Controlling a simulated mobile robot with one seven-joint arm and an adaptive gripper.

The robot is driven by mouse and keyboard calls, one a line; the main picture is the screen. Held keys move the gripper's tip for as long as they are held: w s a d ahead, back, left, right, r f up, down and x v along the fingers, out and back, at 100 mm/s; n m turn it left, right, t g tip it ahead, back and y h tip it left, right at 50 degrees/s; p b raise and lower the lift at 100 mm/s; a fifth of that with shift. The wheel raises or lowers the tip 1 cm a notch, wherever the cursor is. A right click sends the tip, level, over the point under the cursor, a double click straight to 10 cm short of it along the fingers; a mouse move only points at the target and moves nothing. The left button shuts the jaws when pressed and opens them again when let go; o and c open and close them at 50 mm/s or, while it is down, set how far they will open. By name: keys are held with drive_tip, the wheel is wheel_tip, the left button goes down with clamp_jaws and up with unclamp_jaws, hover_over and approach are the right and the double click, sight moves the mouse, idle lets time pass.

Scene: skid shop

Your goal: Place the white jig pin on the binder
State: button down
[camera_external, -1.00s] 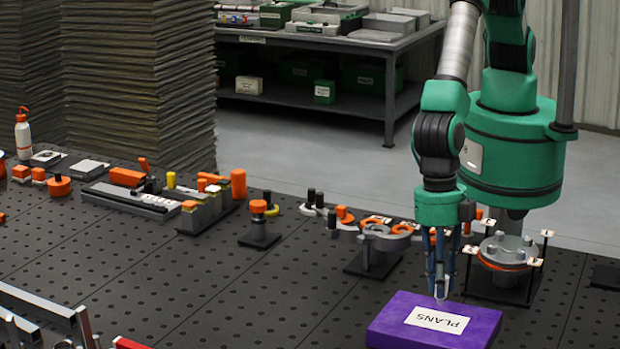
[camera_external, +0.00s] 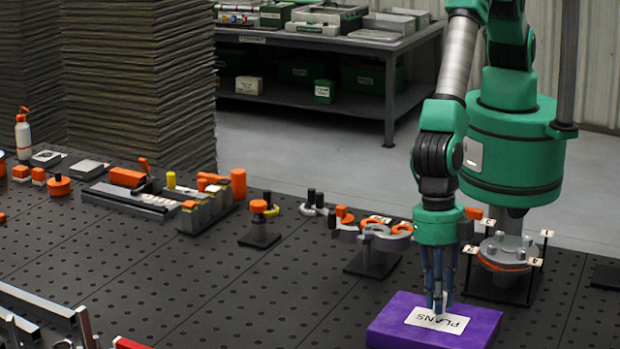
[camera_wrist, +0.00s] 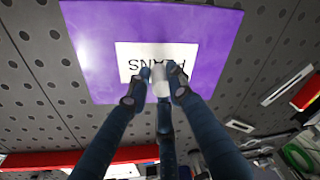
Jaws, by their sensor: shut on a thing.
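The binder (camera_external: 390,325) is a purple block with a white PLANS label, lying flat on the dark perforated table at the front right. It also fills the upper middle of the wrist view (camera_wrist: 90,40). My gripper (camera_external: 438,305) points down over the label. Its fingers are shut on the white jig pin (camera_wrist: 161,82), a small pale cylinder that shows between the fingertips in the wrist view. In the external view the pin is mostly hidden by the fingers. Its lower end is at or very near the label; I cannot tell whether it touches.
A round flanged fixture (camera_external: 507,250) with bolts stands close behind the binder. A stand with orange and grey rings (camera_external: 375,245) is behind left. Metal frames (camera_external: 40,315) lie at the front left. The table left of the binder is clear.

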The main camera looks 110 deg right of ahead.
drive_tip(key=shift+f, duration=0.1)
drive_tip(key=c, duration=2)
unclamp_jaws()
drive_tip(key=o, duration=0.5)
drive_tip(key=shift+c, duration=0.2)
wheel_tip(320, 180, up, 12)
drive_tip(key=d+b, duration=0.1)
drive_tip(key=d, duration=0.1)
drive_tip(key=shift+w+b, duration=0.15)
drive_tip(key=shift+b, duration=0.15)
drive_tip(key=shift+a, duration=0.1)
